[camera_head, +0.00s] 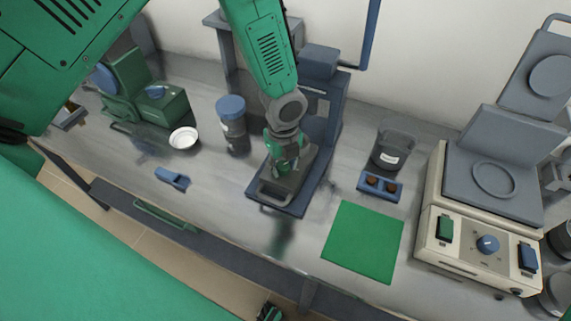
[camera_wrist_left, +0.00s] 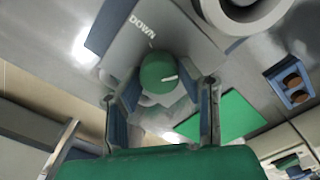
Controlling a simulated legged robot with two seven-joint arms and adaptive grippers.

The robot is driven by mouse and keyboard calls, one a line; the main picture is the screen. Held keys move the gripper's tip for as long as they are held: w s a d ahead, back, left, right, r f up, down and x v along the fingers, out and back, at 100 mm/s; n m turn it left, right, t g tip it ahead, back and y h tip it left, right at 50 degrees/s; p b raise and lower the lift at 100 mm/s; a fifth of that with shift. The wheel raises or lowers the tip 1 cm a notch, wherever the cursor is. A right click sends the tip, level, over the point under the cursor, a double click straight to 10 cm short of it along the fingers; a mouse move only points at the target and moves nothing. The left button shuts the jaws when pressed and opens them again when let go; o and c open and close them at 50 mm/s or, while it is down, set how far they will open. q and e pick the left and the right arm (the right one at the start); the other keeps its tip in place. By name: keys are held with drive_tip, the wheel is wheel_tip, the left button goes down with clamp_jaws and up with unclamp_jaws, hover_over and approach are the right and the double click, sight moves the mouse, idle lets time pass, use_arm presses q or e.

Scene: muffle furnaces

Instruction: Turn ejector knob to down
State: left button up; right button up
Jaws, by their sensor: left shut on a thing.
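The ejector (camera_head: 318,105) is a blue-grey machine with a tall back column and a low front base. Its green round knob (camera_wrist_left: 158,75) has a white mark pointing right in the left wrist view. The word DOWN (camera_wrist_left: 142,27) is printed on the grey top, above and left of the knob. My left gripper (camera_head: 284,166) comes down from above onto the front base. In the left wrist view my left gripper (camera_wrist_left: 160,105) has a finger on each side of the knob and is shut on it. A dark green piece, apparently my right gripper (camera_head: 269,312), shows at the bottom edge; its fingers are unclear.
A green mat (camera_head: 363,241) and a small blue holder (camera_head: 380,185) lie right of the ejector. A beige-and-grey machine (camera_head: 480,215) stands further right. A blue-lidded jar (camera_head: 231,118), white bowl (camera_head: 183,138) and blue clip-like piece (camera_head: 172,178) are left. Bare bench surrounds the base's front.

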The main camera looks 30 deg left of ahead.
use_arm(q)
drive_tip(key=n, duration=0.5)
drive_tip(key=shift+a+n+p, duration=0.2)
drive_tip(key=shift+n+p, duration=0.1)
drive_tip(key=shift+p, duration=0.1)
drive_tip(key=n, duration=1.2)
drive_tip(key=shift+s+f+n+p, duration=0.1)
drive_tip(key=shift+n+p, duration=0.25)
drive_tip(key=shift+n, duration=0.05)
drive_tip(key=n, duration=0.3)
drive_tip(key=shift+s+n, duration=0.1)
drive_tip(key=shift+n, duration=0.8)
drive_tip(key=shift+w+d, duration=0.1)
drive_tip(key=shift+w, duration=0.1)
drive_tip(key=o, duration=1.1)
drive_tip(key=shift+o, duration=0.2)
